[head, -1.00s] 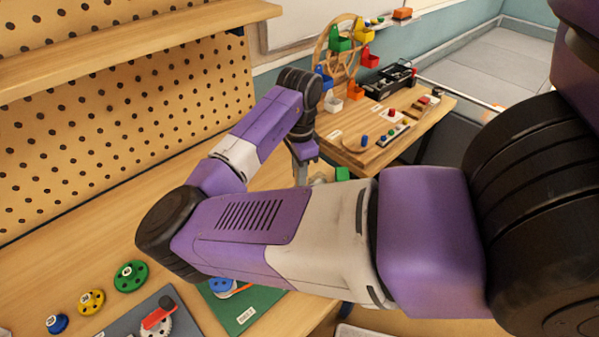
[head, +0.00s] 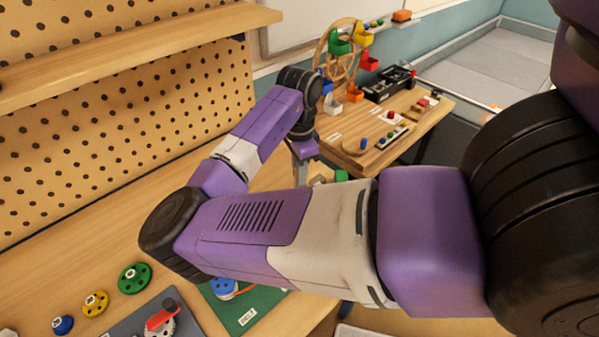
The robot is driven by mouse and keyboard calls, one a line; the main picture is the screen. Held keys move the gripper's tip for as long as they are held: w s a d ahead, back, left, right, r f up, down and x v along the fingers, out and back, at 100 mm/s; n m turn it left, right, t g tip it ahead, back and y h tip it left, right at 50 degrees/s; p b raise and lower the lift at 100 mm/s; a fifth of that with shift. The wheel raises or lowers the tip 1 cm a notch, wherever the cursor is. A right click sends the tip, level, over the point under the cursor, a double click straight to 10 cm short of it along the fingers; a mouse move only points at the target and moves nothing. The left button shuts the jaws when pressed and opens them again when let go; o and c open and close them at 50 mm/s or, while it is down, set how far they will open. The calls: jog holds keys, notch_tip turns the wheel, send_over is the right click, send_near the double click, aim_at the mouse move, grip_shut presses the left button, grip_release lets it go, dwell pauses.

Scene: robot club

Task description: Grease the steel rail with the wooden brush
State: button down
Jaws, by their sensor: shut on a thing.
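My gripper (head: 301,173) points down past the far end of my bent purple arm, close to the right end of the wooden bench (head: 60,265). Only its upper part shows; my forearm covers the fingertips. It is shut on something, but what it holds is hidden. I cannot make out the wooden brush or the steel rail in this view. A small pale thing (head: 319,179) and a green block (head: 341,176) show just right of the gripper, partly cut off by my arm.
Blue (head: 62,325), yellow (head: 95,304) and green (head: 134,277) wheels lie on the bench. A grey mat (head: 125,325) and green mat (head: 243,316) lie nearby. A pegboard (head: 120,110) stands behind. A second table (head: 375,160) bears a wheel with coloured buckets (head: 341,44) and a black toolbox (head: 390,84).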

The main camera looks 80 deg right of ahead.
jog(key=shift+r+p, duration=2)
jog(key=shift+r, duration=0.55)
